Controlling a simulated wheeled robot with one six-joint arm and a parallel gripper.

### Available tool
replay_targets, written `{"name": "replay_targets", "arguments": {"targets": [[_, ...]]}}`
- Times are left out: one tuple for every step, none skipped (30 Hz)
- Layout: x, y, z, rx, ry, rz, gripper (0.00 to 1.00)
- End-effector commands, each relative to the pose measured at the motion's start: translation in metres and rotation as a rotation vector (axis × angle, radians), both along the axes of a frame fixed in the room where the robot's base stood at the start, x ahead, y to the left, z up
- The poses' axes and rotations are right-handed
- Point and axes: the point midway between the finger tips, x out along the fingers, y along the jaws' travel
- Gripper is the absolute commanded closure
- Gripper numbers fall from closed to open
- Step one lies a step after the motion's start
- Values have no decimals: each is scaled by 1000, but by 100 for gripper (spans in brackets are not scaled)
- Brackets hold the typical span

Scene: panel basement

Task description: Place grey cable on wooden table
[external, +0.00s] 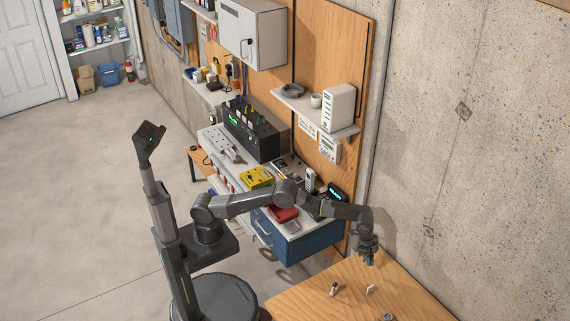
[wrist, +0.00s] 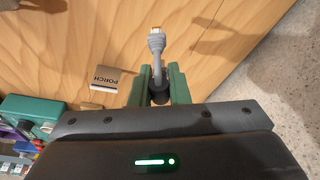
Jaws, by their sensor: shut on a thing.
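My gripper (external: 368,259) is over the far part of the wooden table (external: 330,285), near the concrete wall. In the wrist view my gripper (wrist: 159,84) has its green fingers closed around the grey cable (wrist: 156,50). The cable's plug end sticks out past the fingertips, over the wood of the table (wrist: 90,25). The rest of the cable is hidden between the fingers and behind the gripper body. I cannot tell whether the cable touches the tabletop. In the external view the cable is too small to make out.
A small card marked PORCH (wrist: 106,80) lies on the table beside the gripper. Several small items, including a pale tag (external: 371,290), lie on the table. A blue drawer unit (external: 290,236) and a shelf with a white device (external: 338,107) stand behind. Much of the tabletop is bare.

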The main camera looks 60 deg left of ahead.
Motion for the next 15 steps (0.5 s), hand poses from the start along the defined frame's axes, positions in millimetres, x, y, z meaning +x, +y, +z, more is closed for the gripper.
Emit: {"name": "replay_targets", "arguments": {"targets": [[0,0,-5,1,0,0,100],[0,0,-8,0,0,0,100],[0,0,-10,1,1,0,100],[0,0,-12,1,1,0,100],[0,0,-14,1,1,0,100],[0,0,-18,0,0,0,100],[0,0,-21,0,0,0,100],[0,0,-25,1,2,0,100],[0,0,-31,1,2,1,100],[0,0,-35,1,2,1,100],[0,0,-40,1,2,0,100],[0,0,-44,1,1,0,100],[0,0,-46,0,0,0,100],[0,0,-48,-1,0,0,100],[0,0,-48,-2,-1,0,100]]}}
